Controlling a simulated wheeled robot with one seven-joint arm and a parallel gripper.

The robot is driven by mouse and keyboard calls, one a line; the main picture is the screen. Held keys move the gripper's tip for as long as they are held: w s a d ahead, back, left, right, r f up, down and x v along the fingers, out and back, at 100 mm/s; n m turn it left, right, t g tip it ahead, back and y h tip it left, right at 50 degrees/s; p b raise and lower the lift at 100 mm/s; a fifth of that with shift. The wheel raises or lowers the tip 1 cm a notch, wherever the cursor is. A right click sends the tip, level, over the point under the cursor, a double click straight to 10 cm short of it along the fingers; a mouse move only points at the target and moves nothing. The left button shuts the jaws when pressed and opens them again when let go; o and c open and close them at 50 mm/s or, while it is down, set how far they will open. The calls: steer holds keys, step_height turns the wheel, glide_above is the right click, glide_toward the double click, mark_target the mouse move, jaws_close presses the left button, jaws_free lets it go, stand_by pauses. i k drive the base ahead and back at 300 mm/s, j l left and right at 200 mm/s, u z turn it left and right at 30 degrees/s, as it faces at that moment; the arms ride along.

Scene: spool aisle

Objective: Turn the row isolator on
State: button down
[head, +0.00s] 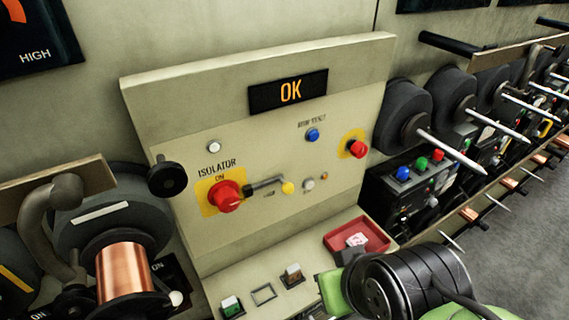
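The row isolator is a red rotary knob (226,197) on a yellow plate, at the left of the beige control panel (265,220) in the head view. The words "ISOLATOR" and "ON" are printed above it. I cannot tell which position the knob points to. Just right of it is a dark metal lever (262,185) beside a small yellow knob (288,187). The display (288,91) at the panel's top reads "OK" in orange. Nothing is seen touching the isolator.
A red button (357,148) on yellow and a blue button (312,134) are on the panel's right side. A red tray (357,235) sits on the ledge below. A black ribbed cylinder with green parts fills the lower right foreground. A copper spool (124,270) stands lower left.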

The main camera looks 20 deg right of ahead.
mark_target(223, 194)
steer(key=k+j+u, duration=0.1)
steer(key=j+u, duration=0.25)
steer(key=k+j+u, duration=0.1)
steer(key=j+u, duration=0.55)
